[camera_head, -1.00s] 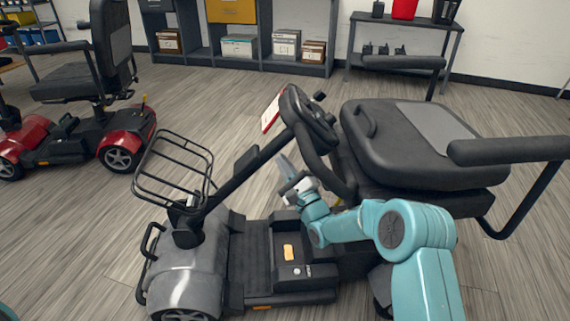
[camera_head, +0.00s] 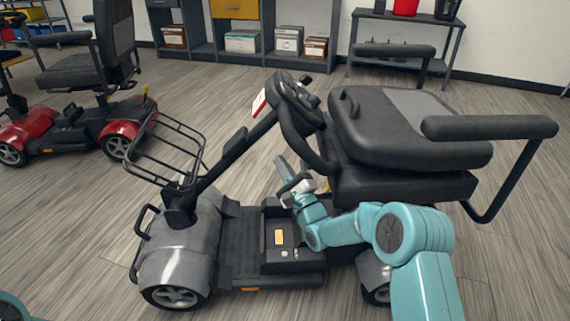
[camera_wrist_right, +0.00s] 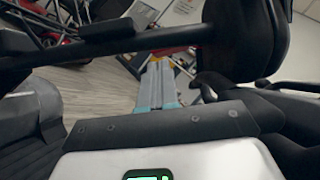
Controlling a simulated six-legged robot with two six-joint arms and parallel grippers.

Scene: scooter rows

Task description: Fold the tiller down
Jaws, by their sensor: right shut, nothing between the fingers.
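The grey scooter's tiller (camera_head: 238,150) is a dark post that leans back from the front cowl toward the seat. Its handlebar head (camera_head: 297,105) with a looped handle sits just in front of the folded seat (camera_head: 415,130). The tiller also crosses the top of the right wrist view (camera_wrist_right: 120,45). My right gripper (camera_head: 284,166) is shut and empty, pointing up, in the gap behind the tiller and below the handlebar loop. Whether it touches the tiller cannot be told. In the head view, only a bit of teal shows at the lower left corner; no left gripper is visible.
A wire basket (camera_head: 168,150) hangs at the tiller's front. The scooter's flat deck (camera_head: 240,237) lies below the gripper. An armrest (camera_head: 488,127) sticks out at the right. A red scooter (camera_head: 125,130) stands at the back left. Shelves (camera_head: 265,42) line the wall.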

